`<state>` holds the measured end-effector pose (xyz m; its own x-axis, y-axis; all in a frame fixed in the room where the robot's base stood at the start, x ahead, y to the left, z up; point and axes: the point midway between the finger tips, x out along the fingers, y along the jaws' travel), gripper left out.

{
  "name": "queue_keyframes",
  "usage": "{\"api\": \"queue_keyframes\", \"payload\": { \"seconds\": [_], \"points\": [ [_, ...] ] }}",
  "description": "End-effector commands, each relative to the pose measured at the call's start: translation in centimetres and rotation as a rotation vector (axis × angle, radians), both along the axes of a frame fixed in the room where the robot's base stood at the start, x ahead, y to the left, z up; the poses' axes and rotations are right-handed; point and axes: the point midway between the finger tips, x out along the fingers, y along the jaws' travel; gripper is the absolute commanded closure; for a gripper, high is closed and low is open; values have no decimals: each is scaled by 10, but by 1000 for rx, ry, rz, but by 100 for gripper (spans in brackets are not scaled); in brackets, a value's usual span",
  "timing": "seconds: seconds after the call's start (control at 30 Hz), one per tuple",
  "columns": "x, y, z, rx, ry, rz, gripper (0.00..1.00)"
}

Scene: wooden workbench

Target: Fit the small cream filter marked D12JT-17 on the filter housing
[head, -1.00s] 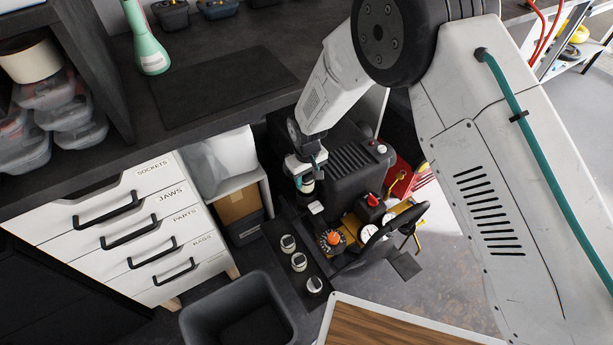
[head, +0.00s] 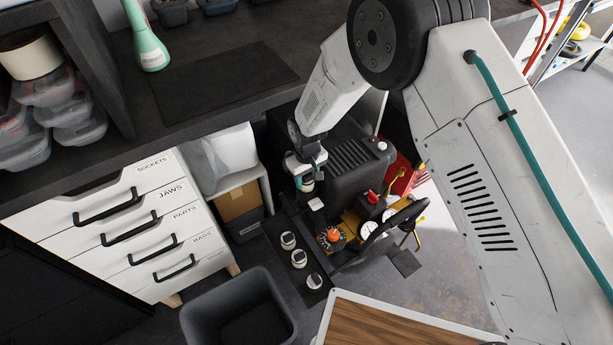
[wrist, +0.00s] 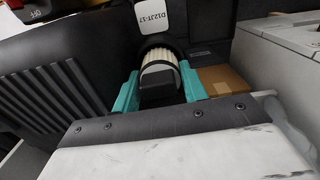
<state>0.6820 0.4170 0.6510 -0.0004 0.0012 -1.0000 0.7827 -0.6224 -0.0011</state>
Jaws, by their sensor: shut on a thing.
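My gripper (wrist: 160,76) is shut on a small cream pleated filter (wrist: 161,58) with a dark end, held between its two teal fingers. Beyond the filter is the dark round opening of the filter housing (wrist: 158,40); the filter lines up with it and looks close to or at it, but I cannot tell whether it is seated. A white tag (wrist: 177,15) reading D12JT-17 is just past the housing. In the head view, my gripper (head: 306,172) holds the filter (head: 307,186) beside the black compressor (head: 345,160), above the white tag (head: 316,204).
Several similar light canisters, one of them here (head: 288,241), stand on a dark strip (head: 268,222). An orange knob (head: 333,235), gauges and a black hand wheel (head: 395,218) are close by on the right. A grey bin (head: 215,300) and drawers (head: 120,215) are to the left.

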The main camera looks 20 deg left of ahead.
Motion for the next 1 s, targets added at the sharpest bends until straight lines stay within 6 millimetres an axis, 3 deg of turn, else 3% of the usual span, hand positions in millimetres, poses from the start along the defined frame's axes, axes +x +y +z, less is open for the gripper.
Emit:
{"api": "queue_keyframes", "payload": {
  "seconds": [1.0],
  "points": [
    [0,0,-13,-1,1,0,78]
  ]
}}
